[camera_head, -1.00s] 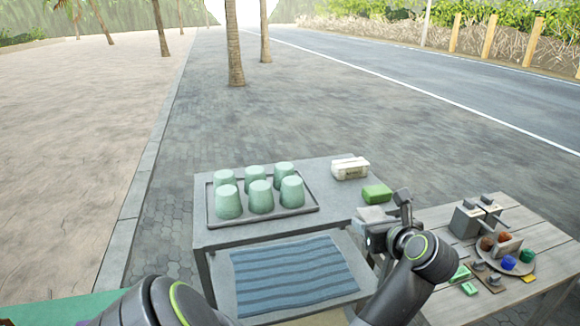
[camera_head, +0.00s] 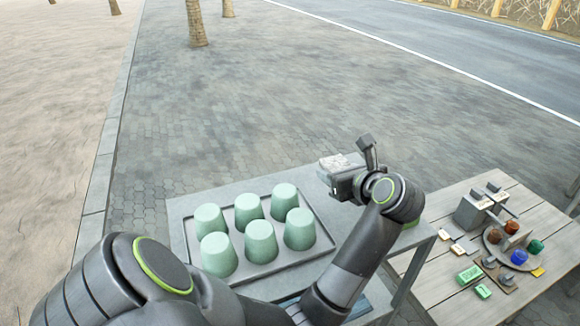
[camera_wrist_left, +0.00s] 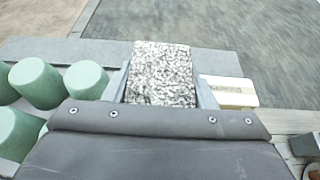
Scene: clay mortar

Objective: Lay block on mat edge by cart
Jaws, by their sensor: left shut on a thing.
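My left gripper (camera_head: 338,172) is shut on a pale, speckled grey block (camera_head: 341,162). In the left wrist view the block (camera_wrist_left: 160,74) sits between the two fingers. In the head view it appears over the far right part of the grey table (camera_head: 183,212); its exact height is unclear. A blue mat (camera_head: 356,310) shows only as a small patch at the lower edge, mostly hidden by my arm. I cannot tell for certain which thing is the cart. My right gripper is out of view.
Several mint-green cups (camera_head: 260,242) stand on a dark tray (camera_head: 318,252). A whitish box (camera_wrist_left: 228,91) lies right of the block in the wrist view. A wooden slatted table (camera_head: 440,275) at right carries small items. Paving beyond is clear.

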